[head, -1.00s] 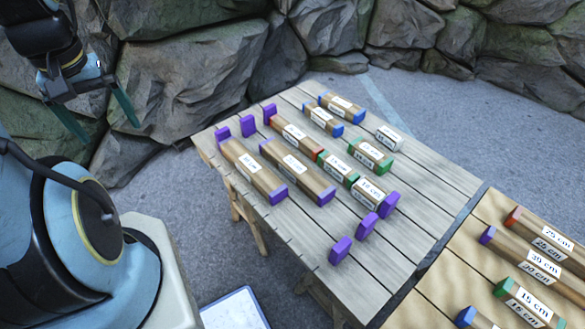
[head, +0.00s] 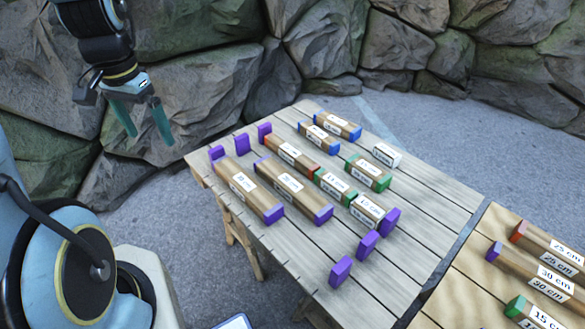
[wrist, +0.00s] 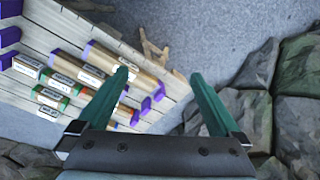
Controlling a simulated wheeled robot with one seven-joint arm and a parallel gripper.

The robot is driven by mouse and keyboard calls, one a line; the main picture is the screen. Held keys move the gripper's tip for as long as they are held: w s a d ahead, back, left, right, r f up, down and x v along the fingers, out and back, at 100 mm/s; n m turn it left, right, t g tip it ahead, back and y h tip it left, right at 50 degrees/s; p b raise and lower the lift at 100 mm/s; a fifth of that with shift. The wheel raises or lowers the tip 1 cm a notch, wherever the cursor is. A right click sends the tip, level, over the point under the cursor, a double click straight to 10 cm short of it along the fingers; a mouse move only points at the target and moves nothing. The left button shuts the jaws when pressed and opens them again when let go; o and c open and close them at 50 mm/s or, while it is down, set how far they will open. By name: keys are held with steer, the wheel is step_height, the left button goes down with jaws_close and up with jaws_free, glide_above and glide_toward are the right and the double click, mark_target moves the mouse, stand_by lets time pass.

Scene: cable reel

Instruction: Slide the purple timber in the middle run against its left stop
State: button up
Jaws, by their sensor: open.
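The purple timber in the middle run (head: 290,187) is a brown block with purple ends, lying lengthwise on the slatted table. A gap shows between its far-left end and the middle run's purple left stop (head: 242,143). The purple right stop (head: 367,246) stands well beyond its other end. My gripper (head: 145,135) hangs in the air left of the table, apart from the timbers. It is open and empty. In the wrist view my gripper's green fingers (wrist: 165,82) are spread, with part of the table behind the left finger.
Another purple-ended timber (head: 247,192) lies in the front run, close to its left stop (head: 217,153). Red- and green-ended timbers fill the back run. Blue- and green-ended timbers and a white block (head: 386,155) lie behind. A second table (head: 440,290) holds labelled timbers.

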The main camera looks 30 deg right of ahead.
steer(key=d+f+m+b, duration=0.2)
steer(key=d+f+m, duration=0.2)
steer(key=d+m, duration=0.25)
steer(key=d+f+m+b, duration=0.3)
steer(key=d+f+m, duration=0.2)
steer(key=d, duration=0.3)
steer(key=m+g+b, duration=0.1)
steer(key=m+b, duration=0.4)
steer(key=m, duration=0.8)
glide_above(293, 184)
step_height(293, 184, down, 8)
steer(key=shift+f, duration=0.25)
steer(key=shift+s+f, duration=0.1)
step_height(293, 184, down, 11)
steer(key=shift+r+p, duration=0.15)
steer(key=shift+p, duration=0.3)
jaws_close()
